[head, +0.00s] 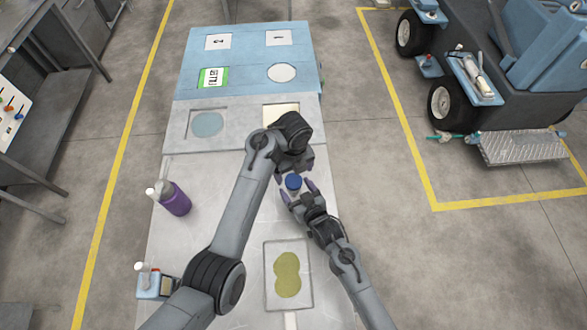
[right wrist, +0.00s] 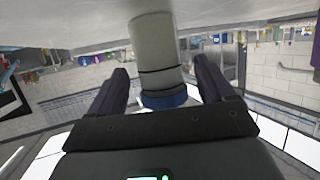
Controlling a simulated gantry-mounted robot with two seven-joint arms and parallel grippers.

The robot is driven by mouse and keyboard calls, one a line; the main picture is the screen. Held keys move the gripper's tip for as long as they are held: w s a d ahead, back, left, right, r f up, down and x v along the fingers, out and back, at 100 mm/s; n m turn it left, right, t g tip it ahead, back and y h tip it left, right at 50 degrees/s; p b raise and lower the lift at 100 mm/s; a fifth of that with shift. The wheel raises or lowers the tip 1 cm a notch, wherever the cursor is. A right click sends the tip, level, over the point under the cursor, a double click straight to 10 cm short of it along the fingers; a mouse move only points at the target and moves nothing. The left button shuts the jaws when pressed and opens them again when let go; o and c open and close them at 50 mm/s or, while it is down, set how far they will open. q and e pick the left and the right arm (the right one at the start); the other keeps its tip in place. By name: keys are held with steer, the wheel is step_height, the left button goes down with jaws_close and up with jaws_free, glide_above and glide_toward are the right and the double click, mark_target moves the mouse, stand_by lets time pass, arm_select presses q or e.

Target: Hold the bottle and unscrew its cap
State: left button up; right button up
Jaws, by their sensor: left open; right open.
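The bottle stands on the grey bench; from above its blue cap (head: 293,181) shows between my two grippers. In the right wrist view the bottle's pale grey body (right wrist: 155,50) hangs from the top of the inverted picture, with the blue cap (right wrist: 164,98) below it. My right gripper (head: 299,190) is open, its fingers on either side of the cap end with gaps visible; its fingertips also show in the right wrist view (right wrist: 158,75). My left gripper (head: 294,171) is open at the far side of the bottle, its fingers mostly hidden under its wrist.
A purple bottle (head: 174,198) stands at the bench's left, and a small white-and-blue item (head: 149,281) is nearer the front left. A tray with a yellow-green patch (head: 287,276) lies in front. A blue panel (head: 247,58) is at the back.

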steer(key=v, duration=0.8)
steer(key=shift+s+f, duration=0.1)
steer(key=shift+v, duration=0.95)
steer(key=shift+c, duration=0.3)
